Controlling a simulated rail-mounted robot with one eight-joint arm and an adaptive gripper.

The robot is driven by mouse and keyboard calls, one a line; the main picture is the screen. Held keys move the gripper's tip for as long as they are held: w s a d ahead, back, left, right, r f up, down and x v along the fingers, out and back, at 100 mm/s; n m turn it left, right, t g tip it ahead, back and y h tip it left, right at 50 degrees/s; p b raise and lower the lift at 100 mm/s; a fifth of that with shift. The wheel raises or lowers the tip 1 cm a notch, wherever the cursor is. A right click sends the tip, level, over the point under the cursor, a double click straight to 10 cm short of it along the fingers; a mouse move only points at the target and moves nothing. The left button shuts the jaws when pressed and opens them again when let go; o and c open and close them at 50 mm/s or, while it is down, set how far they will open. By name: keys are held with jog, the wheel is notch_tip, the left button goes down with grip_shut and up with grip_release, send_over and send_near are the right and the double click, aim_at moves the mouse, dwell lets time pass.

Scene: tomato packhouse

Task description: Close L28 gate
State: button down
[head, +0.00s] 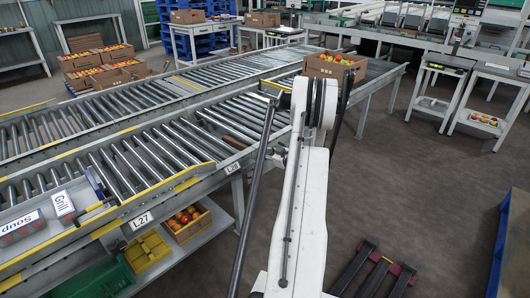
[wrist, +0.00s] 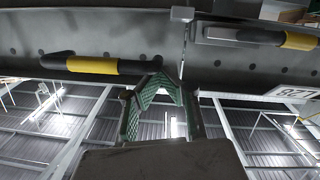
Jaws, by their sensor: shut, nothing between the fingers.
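The L28 label (head: 232,168) is on the side rail of the near conveyor, just left of my arm. The gate itself is hard to make out in the head view, and my arm covers part of that rail. In the wrist view my gripper (wrist: 158,76) points up at a grey rail, its green-padded fingers shut and empty. Its tips are close to the right end of a black bar with a yellow band (wrist: 95,65). I cannot tell whether they touch. A second black-and-yellow bar (wrist: 300,40) is at the upper right, above a partly cut-off label.
The roller conveyor (head: 150,155) runs along the left. An L27 label (head: 141,220) marks its nearer section. A cardboard box of tomatoes (head: 334,68) sits on the conveyor behind my arm. A lower shelf holds another tomato box (head: 188,222). The floor on the right (head: 410,180) is mostly clear.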

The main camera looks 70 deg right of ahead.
jog(key=shift+s+f, duration=0.1)
jog(key=shift+f, duration=0.35)
jog(key=shift+a+r, duration=0.1)
jog(key=shift+r, duration=0.4)
jog(key=s+a+r+p, duration=0.4)
jog(key=s+r, duration=0.2)
jog(key=s, duration=0.2)
jog(key=shift+s+a, duration=0.15)
jog(key=shift+a, duration=0.15)
jog(key=shift+r, duration=0.1)
